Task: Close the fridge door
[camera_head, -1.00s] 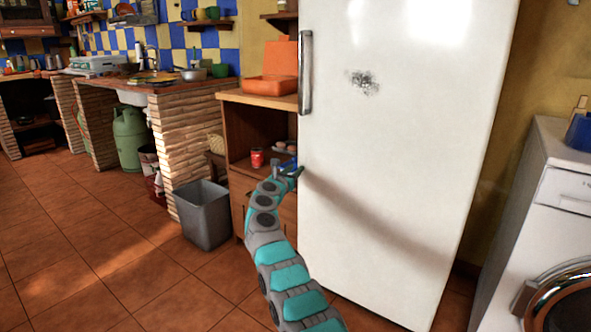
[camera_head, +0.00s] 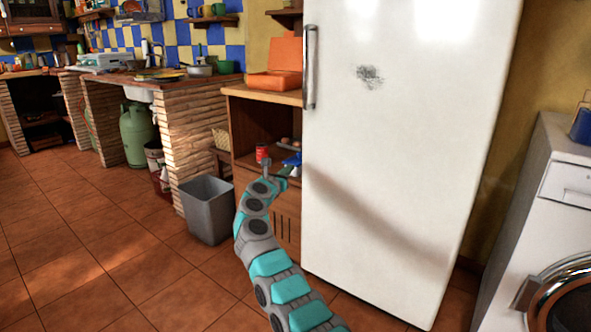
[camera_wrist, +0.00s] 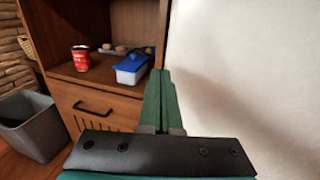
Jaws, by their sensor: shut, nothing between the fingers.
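The white fridge door (camera_head: 400,170) fills the middle right of the head view, with a silver vertical handle (camera_head: 310,66) at its upper left edge. No gap or fridge interior shows at its visible edges. My gripper (camera_head: 268,168) is just left of the door's left edge, well below the handle and in front of the wooden cabinet. In the wrist view the green fingers (camera_wrist: 160,95) are together and empty. A blank white surface (camera_wrist: 250,70), the fridge, rises on their right; I cannot tell whether they touch it.
The wooden cabinet (camera_head: 232,130) holds a red can (camera_wrist: 81,58) and a blue-lidded box (camera_wrist: 132,66). A grey bin (camera_head: 207,212) stands left of it. A washing machine (camera_head: 545,215) is at the right. The tiled floor at left is clear.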

